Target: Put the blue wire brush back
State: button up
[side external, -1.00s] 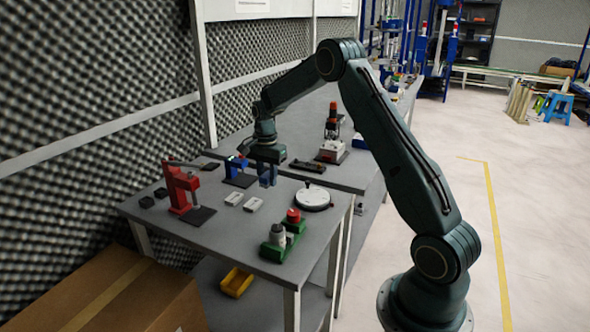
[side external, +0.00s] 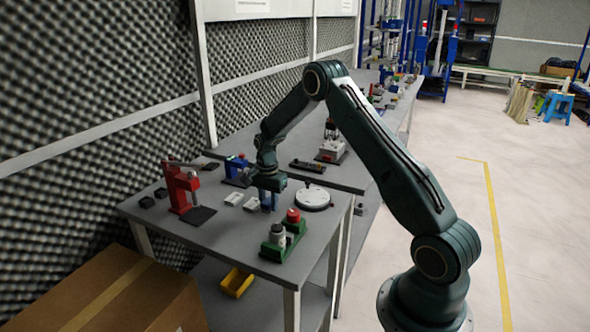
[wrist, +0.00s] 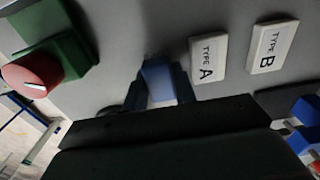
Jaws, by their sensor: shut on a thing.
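My gripper (side external: 268,207) is low over the near part of the grey table (side external: 225,232), pointing down. In the wrist view its fingers (wrist: 160,88) are shut on a blue block-like thing (wrist: 160,78), which I take to be the blue wire brush. In the side view only a bit of blue shows between the fingers. I cannot tell whether it touches the table.
White blocks marked TYPE A (wrist: 207,58) and TYPE B (wrist: 272,47) lie beside my gripper. Red (side external: 180,185) and blue (side external: 236,166) presses stand left and behind.

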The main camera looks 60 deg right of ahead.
aim_at(268, 200)
jog(key=shift+f, duration=0.35)
jog(key=shift+f, duration=0.1)
jog(key=o, duration=1)
jog(key=shift+o, duration=0.2)
notch_tip(268, 200, up, 12)
jog(key=shift+r, duration=0.2)
dwell(0.4)
